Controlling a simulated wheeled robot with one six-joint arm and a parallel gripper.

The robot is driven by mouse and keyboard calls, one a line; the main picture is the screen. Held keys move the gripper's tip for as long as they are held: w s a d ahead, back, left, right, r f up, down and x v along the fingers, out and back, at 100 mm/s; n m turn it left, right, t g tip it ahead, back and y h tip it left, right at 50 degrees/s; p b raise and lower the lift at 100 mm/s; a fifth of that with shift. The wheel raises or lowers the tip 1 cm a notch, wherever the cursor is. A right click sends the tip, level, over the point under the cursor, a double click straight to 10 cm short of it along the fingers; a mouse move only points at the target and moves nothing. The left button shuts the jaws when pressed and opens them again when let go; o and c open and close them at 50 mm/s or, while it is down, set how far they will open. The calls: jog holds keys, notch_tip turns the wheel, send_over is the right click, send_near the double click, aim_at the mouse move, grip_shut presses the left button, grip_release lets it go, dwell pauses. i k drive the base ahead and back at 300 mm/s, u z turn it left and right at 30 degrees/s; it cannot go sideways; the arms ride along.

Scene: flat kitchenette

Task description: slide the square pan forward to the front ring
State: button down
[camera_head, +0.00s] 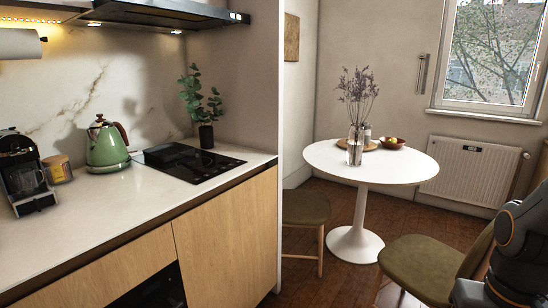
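The black hob (212,176) is set into the white counter at the right end of the kitchenette. A low dark square shape, which looks like the square pan (172,151), sits on the rear left part of the hob. It is black on black, so its edges and handle are hard to make out. The front part of the hob looks bare, and its rings are too faint to tell apart. Part of my dark arm shows at the lower right edge, far from the hob. My gripper is not in view.
A green kettle (107,146) stands on the counter left of the hob, with a jar (58,169) and a coffee machine (22,172) farther left. A potted plant (206,134) stands behind the hob. A round white table (325,160) and green chairs (420,268) stand at right.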

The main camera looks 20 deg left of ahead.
aim_at(169, 152)
jog(key=i, duration=1.45)
jog(key=u, duration=0.8)
jog(key=i, duration=0.85)
jog(key=u, duration=0.95)
